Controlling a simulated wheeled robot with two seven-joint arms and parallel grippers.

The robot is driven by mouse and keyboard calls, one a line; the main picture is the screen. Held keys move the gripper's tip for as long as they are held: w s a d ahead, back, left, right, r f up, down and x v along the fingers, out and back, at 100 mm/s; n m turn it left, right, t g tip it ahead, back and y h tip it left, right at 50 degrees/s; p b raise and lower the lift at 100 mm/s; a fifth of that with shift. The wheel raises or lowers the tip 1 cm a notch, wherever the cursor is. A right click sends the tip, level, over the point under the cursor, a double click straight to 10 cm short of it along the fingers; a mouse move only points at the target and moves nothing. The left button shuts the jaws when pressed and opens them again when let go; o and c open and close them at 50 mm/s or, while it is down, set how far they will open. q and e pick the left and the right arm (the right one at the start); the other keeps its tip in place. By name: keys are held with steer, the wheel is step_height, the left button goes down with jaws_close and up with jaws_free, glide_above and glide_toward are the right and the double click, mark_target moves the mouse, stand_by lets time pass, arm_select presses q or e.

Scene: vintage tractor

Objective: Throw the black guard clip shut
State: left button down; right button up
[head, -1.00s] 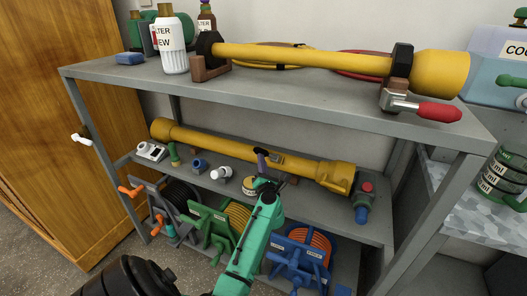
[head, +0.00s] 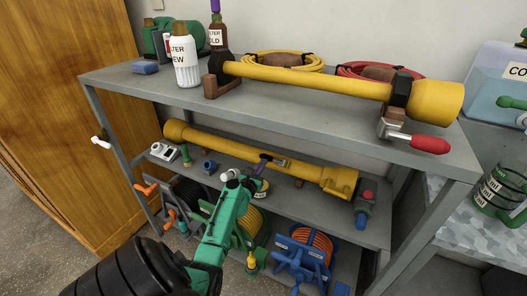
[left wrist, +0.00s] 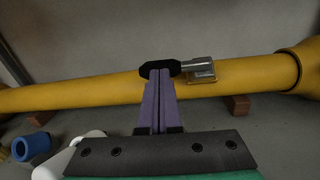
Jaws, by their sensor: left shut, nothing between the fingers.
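A guard clip with a black grip (left wrist: 160,68) and a grey metal body (left wrist: 197,70) sits on the lower yellow tube (left wrist: 85,94). The metal part also shows in the head view (head: 280,162), small, with its black grip hard to make out there. My left gripper (head: 262,158) reaches to the middle shelf in front of this tube. In the left wrist view its purple fingers (left wrist: 161,76) are shut together with nothing between them. Their tips overlap the lower edge of the black grip; I cannot tell whether they touch it. My right gripper is not in view.
An upper yellow tube with a red-handled clamp (head: 428,144) lies on the top shelf (head: 300,112) above my arm. Several hose reels fill the space below.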

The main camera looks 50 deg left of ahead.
arm_select(q)
steer(key=shift+w+a+f, duration=0.15)
steer(key=shift+a+f, duration=0.05)
steer(key=shift+a, duration=0.05)
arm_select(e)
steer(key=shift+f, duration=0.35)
arm_select(q)
steer(key=shift+d, duration=0.1)
